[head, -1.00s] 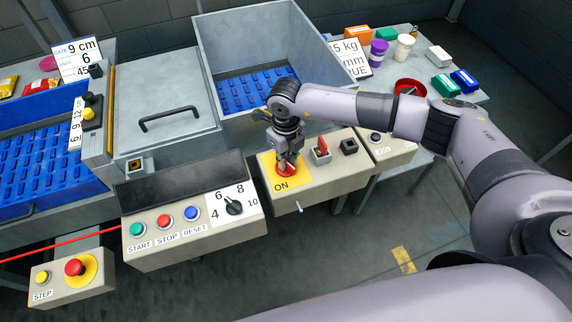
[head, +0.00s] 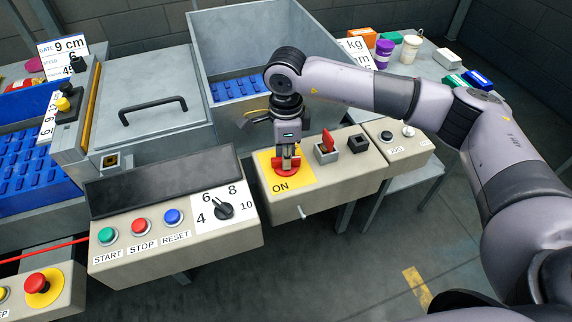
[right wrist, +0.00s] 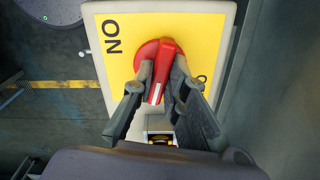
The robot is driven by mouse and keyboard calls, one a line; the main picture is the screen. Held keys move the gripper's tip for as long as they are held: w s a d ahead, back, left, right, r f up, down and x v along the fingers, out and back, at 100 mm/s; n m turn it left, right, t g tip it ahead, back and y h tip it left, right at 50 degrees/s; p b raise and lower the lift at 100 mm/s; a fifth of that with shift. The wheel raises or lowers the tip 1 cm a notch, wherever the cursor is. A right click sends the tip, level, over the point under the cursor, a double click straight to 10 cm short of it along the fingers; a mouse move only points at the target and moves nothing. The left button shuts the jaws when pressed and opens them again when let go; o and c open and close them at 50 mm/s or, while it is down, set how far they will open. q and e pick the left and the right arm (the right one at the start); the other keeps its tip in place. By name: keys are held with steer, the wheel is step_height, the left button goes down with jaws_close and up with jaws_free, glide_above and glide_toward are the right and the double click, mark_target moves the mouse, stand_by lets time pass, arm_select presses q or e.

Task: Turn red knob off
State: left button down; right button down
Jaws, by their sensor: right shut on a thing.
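The red knob (head: 284,171) sits on a yellow plate (head: 266,178) marked ON, on a beige control box (head: 318,185). My right gripper (head: 286,163) points down at it from above. In the right wrist view the knob (right wrist: 158,60) is a red disc with a raised red handle bearing a white line. The fingers of the right gripper (right wrist: 160,90) are on both sides of this handle, shut on it. The handle slants slightly from the word ON; a second label on the plate is mostly hidden by the fingers. My left gripper is not in view.
A red toggle switch (head: 328,143) and a black square part (head: 357,144) stand right of the knob on the same box. A panel with START, STOP and RESET buttons (head: 141,227) is to the left. A grey bin (head: 265,40) rises behind.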

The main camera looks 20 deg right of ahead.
steer(key=shift+n+b, duration=1.35)
steer(key=shift+n, duration=0.05)
steer(key=c, duration=1.6)
jaws_free()
step_height(320, 180, up, 12)
